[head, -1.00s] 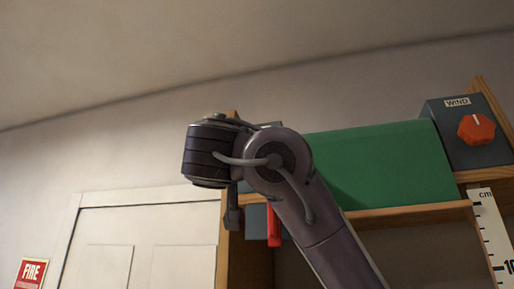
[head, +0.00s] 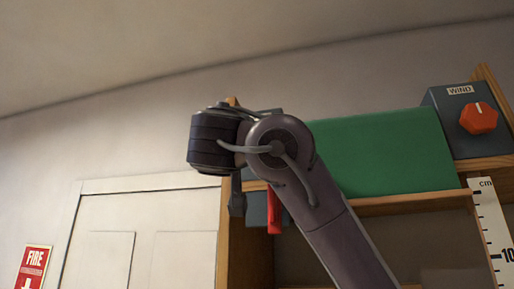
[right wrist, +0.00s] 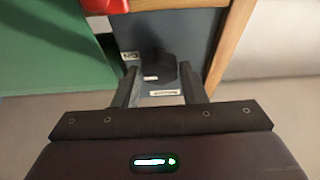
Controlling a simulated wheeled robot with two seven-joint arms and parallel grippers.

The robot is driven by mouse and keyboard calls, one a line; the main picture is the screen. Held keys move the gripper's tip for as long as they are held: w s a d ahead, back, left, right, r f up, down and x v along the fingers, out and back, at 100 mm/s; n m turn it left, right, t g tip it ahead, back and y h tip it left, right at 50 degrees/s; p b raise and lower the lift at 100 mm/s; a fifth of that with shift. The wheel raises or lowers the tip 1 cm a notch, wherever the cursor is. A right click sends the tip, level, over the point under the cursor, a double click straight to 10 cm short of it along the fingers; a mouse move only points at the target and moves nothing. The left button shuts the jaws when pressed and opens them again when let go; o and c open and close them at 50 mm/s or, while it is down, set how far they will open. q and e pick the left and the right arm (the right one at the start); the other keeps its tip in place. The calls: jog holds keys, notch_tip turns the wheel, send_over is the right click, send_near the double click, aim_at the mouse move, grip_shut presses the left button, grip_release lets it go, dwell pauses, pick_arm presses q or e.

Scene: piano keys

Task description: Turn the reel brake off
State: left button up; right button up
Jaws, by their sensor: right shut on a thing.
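A dark many-sided knob (right wrist: 162,70) sits on a grey-blue panel (right wrist: 185,30) in the right wrist view. A small label reading ON, upside down in this view, is beside it, and pale labels lie by the knob. My right gripper (right wrist: 160,78) has one finger on each side of the knob and is shut on it. In the head view my right gripper (head: 237,197) shows only partly, at the left side of the grey-blue box (head: 256,208); the knob is hidden there. My left gripper is in neither view.
A red lever (head: 274,212) hangs on the box's front, close to my gripper. A green panel (head: 385,150) and a WIND box (head: 470,125) with an orange knob (head: 478,118) stand right on the wooden shelf (head: 415,203). A door (head: 145,235) is left.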

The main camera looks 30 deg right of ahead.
jog(key=shift+n, duration=0.3)
jog(key=shift+s+d+r+n+t+y+b, duration=0.1)
jog(key=shift+n+t+y+b, duration=0.2)
jog(key=shift+n+y, duration=2.2)
jog(key=shift+s+r+n+t+y+b, duration=0.15)
jog(key=shift+n+y+b, duration=0.25)
jog(key=shift+n, duration=4.25)
jog(key=shift+w+d+f+n+t+y+b, duration=0.1)
jog(key=shift+n+t+y+b, duration=0.15)
jog(key=shift+n+y, duration=2.3)
jog(key=shift+n+h, duration=0.95)
jog(key=shift+n, duration=0.25)
jog(key=o, duration=1)
jog(key=shift+a, duration=0.1)
jog(key=shift+r, duration=0.1)
